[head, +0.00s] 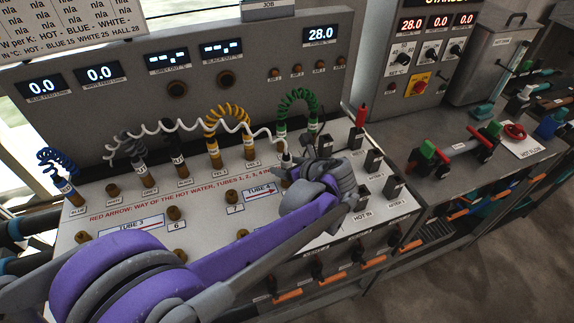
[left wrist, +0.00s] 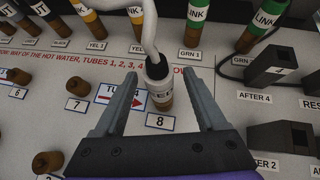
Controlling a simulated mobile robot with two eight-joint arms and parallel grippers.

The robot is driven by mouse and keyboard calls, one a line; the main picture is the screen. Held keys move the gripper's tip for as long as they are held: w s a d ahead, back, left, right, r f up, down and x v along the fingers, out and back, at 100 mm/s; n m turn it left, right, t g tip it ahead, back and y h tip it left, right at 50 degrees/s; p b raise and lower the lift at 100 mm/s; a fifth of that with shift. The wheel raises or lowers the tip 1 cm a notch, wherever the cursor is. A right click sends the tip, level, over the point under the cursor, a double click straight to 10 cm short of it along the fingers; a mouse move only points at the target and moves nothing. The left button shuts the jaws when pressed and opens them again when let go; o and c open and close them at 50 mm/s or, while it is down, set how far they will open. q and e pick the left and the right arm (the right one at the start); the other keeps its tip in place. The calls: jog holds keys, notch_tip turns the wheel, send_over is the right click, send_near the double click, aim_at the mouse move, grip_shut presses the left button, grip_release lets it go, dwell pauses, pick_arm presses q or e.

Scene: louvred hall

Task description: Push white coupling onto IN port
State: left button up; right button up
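The white coupling is at the end of a white coiled lead (head: 180,124), seen in the left wrist view as a dark, banded piece (left wrist: 158,70) over a brass stub (left wrist: 162,101) above the label 8. It looks upright on or just over that stub; I cannot tell whether it is seated. My left gripper (head: 296,158) is open, its fingers (left wrist: 160,100) on either side of the coupling with gaps showing. I cannot make out a port labelled just IN; a HOT IN label (head: 362,217) lies right of the gripper. My right gripper is not in view.
A green coiled link (head: 297,99) and yellow links (head: 226,112) stand behind the gripper. A red plug (head: 361,115) and black blocks (head: 374,161) are to its right. Bare brass stubs 6 (head: 178,238) and 7 (head: 232,197) stand to its left.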

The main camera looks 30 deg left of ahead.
pick_arm(q)
jog(key=s+d+r+p, duration=0.1)
jog(key=d+r+p, duration=0.2)
jog(key=r, duration=0.3)
jog(key=shift+s+p, duration=0.2)
jog(key=shift+p, duration=0.15)
jog(key=shift+s+r, duration=0.1)
jog(key=shift+r, duration=0.05)
